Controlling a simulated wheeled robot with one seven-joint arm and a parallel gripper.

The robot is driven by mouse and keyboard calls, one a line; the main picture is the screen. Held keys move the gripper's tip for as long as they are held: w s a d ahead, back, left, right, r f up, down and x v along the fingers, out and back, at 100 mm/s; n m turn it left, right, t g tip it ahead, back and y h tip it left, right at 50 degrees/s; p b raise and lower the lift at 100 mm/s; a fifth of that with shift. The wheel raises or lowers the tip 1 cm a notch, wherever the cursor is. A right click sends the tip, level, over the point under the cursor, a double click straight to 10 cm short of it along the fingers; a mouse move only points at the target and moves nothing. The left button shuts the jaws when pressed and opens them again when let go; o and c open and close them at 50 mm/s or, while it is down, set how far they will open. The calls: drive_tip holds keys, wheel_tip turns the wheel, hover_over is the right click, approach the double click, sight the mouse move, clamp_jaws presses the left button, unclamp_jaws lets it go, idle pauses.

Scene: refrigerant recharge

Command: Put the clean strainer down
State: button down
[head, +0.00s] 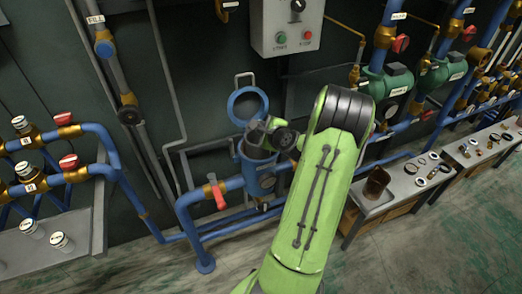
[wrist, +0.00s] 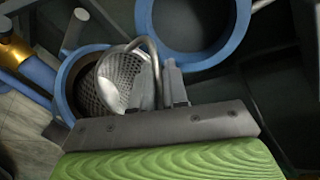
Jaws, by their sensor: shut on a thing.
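The clean strainer is a shiny perforated metal basket (wrist: 124,80) with a thin curved handle, seen in the wrist view. My gripper (wrist: 172,84) is shut on the handle, to the right of the basket. The basket is at the mouth of a round blue housing (wrist: 68,82), whose rim shows around its left side. How deep it sits is hidden. In the head view my gripper (head: 268,134) is over the upright blue housing (head: 258,174), and the arm hides part of it. The housing's round blue lid (head: 262,103) stands open behind it.
Blue pipes with a red-handled valve (head: 216,192) join the housing on the left. A grey control box (head: 287,24) hangs above. At right, a bench (head: 372,207) holds a brownish basket (head: 377,183) and small rings. Green pumps (head: 388,80) line the wall.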

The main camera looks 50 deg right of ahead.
drive_tip(key=b, duration=0.2)
approach(255, 137)
drive_tip(key=x, duration=0.4)
drive_tip(key=shift+w+d+f, duration=0.2)
drive_tip(key=shift+d+f, duration=0.05)
drive_tip(key=shift+r, duration=0.15)
drive_tip(key=c, duration=1.1)
unclamp_jaws()
drive_tip(key=shift+c, duration=0.2)
